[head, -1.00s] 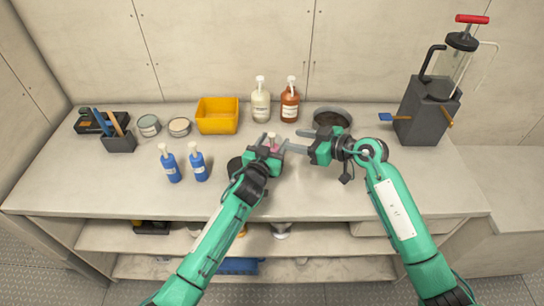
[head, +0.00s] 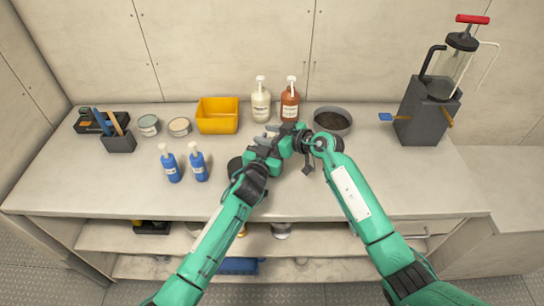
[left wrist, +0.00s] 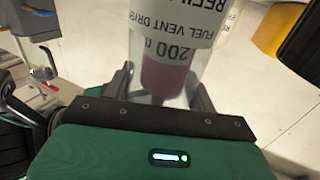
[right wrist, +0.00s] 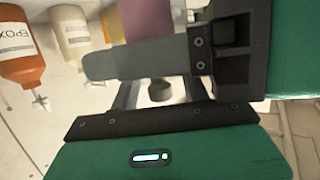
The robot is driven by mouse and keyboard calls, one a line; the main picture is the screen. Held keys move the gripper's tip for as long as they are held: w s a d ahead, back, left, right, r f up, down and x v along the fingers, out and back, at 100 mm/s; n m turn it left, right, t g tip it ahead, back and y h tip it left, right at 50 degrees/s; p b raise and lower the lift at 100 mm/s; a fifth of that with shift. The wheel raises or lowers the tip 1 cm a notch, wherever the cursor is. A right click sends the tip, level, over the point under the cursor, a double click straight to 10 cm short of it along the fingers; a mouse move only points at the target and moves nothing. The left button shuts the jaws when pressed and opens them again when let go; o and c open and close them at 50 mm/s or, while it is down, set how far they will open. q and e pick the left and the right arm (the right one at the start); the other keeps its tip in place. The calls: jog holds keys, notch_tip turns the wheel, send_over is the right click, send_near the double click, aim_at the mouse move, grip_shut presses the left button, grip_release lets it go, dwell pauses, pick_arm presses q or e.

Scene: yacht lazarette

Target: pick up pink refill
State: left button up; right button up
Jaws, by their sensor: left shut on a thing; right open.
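The pink refill (left wrist: 165,72) is a clear cylinder with pink contents and a printed label reading "FUEL VENT DRIER" and "200 g". My left gripper (head: 266,141) is shut on it above the middle of the worktop; in the left wrist view the fingers sit on either side of it. My right gripper (head: 287,134) is open and right up against the left one. In the right wrist view, the refill's pink part (right wrist: 147,24) shows behind a grey finger of my left gripper, and a small dark cylinder (right wrist: 160,90) lies between my right fingers. In the head view the grippers mostly hide the refill.
An amber epoxy bottle (head: 290,103) and a cream pump bottle (head: 261,104) stand just behind the grippers. A grey bowl (head: 333,121) is to the right, a yellow bin (head: 217,116) and two blue bottles (head: 197,166) to the left. The front right worktop is clear.

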jog(key=shift+w+a, duration=0.1)
jog(key=shift+a, duration=0.05)
grip_shut()
notch_tip(320, 180, up, 18)
dwell(0.7)
pick_arm(q)
jog(key=o, duration=1.2)
